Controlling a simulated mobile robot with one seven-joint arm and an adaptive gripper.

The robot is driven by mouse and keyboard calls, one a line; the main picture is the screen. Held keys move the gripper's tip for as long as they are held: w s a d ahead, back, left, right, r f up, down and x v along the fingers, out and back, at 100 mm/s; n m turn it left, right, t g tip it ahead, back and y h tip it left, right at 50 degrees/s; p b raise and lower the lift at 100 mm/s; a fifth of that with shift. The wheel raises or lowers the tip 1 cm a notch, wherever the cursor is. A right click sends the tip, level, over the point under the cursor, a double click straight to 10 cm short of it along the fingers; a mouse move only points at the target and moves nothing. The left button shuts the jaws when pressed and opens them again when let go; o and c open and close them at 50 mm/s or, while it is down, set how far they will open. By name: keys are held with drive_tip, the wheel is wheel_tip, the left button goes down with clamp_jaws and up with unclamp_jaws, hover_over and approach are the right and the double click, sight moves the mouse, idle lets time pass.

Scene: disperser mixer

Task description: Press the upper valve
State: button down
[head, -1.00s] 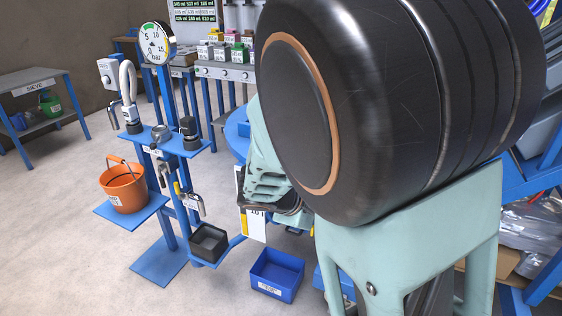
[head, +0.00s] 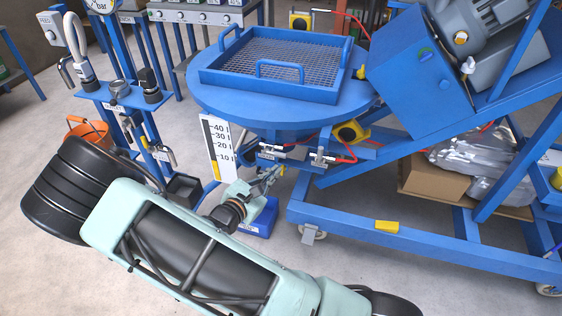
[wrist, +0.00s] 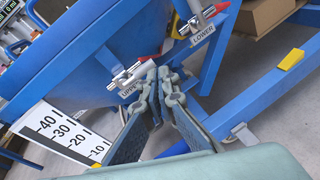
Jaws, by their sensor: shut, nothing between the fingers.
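In the wrist view the upper valve (wrist: 134,76) carries an "UPPER" label. The lower valve (head: 322,158) sits to its right, and its "LOWER" label shows beside the lower valve (wrist: 198,24) in the wrist view. My gripper (head: 271,176) is just below the upper valve. In the wrist view my gripper (wrist: 160,74) is shut and empty, its tips close to the right of the upper valve. I cannot tell whether they touch it.
A blue round table (head: 210,100) with a mesh tray (head: 352,68) stands above the valves. A white level scale (head: 214,140) is at the left. A blue frame rail (head: 440,236) runs along the right.

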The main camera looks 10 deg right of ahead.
sight(276, 154)
wheel_tip(276, 154, down, 6)
drive_tip(key=a+n+t+y+p, duration=0.1)
drive_tip(key=n+t+y, duration=0.1)
drive_tip(key=n, duration=0.4)
drive_tip(key=shift+s+a+f+t, duration=0.2)
drive_tip(key=shift+s+a+t, duration=0.05)
drive_tip(key=shift+s+t, duration=0.15)
drive_tip(key=b+x, duration=0.2)
drive_tip(key=x, duration=0.8)
drive_tip(key=r, duration=0.3)
drive_tip(key=shift+s+a+r, duration=0.25)
drive_tip(key=shift+s+r, duration=0.1)
drive_tip(key=shift+r, duration=0.05)
